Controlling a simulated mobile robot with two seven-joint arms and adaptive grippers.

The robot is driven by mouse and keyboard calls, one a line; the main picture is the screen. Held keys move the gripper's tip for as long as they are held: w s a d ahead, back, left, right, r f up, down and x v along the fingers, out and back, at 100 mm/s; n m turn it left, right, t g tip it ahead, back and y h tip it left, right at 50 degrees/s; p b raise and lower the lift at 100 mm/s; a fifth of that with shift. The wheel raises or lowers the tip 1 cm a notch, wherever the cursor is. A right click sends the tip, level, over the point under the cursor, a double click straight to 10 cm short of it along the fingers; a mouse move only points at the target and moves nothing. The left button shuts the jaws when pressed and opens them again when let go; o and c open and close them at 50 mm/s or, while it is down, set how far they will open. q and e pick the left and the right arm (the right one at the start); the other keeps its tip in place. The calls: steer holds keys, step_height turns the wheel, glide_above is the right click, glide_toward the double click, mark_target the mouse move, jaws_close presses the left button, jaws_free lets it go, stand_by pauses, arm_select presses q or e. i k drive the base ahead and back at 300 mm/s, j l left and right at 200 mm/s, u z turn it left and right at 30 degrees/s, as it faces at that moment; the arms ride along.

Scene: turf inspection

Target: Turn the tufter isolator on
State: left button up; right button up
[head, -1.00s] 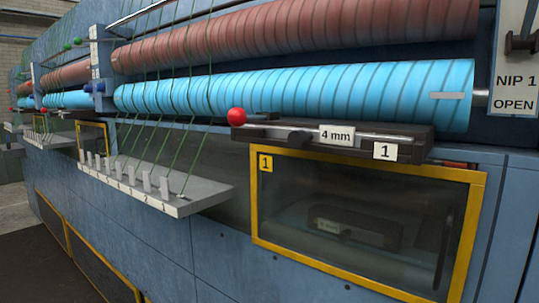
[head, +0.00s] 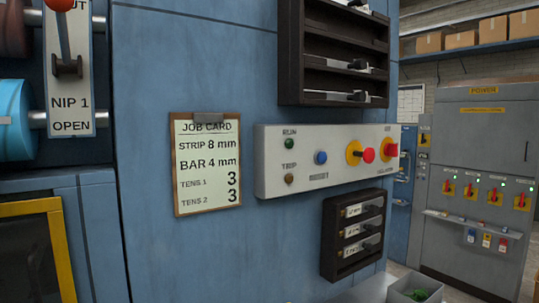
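A grey cabinet marked POWER (head: 483,120) stands at the back right in the head view. Several red rotary handles on yellow plates sit in a row on it, among them the leftmost (head: 447,187), a second (head: 470,190), a third (head: 494,196) and the rightmost (head: 521,200). Their labels are too small to read, so I cannot tell which is the tufter isolator. Their exact handle positions are hard to make out. Small green lights show above some handles. Neither of my grippers is in view.
A nearer control panel (head: 325,160) with RUN and TRIP markings, buttons and yellow-backed red controls is on the blue machine wall. A job card (head: 207,163) hangs left of it. Dark racks (head: 352,235) and a grey bin (head: 415,290) are nearby. A narrow ledge (head: 480,228) crosses the cabinet.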

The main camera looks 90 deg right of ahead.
mark_target(390, 150)
steer(key=z, duration=3.15)
steer(key=i+l, duration=0.1)
steer(key=l, duration=0.25)
steer(key=z, duration=0.05)
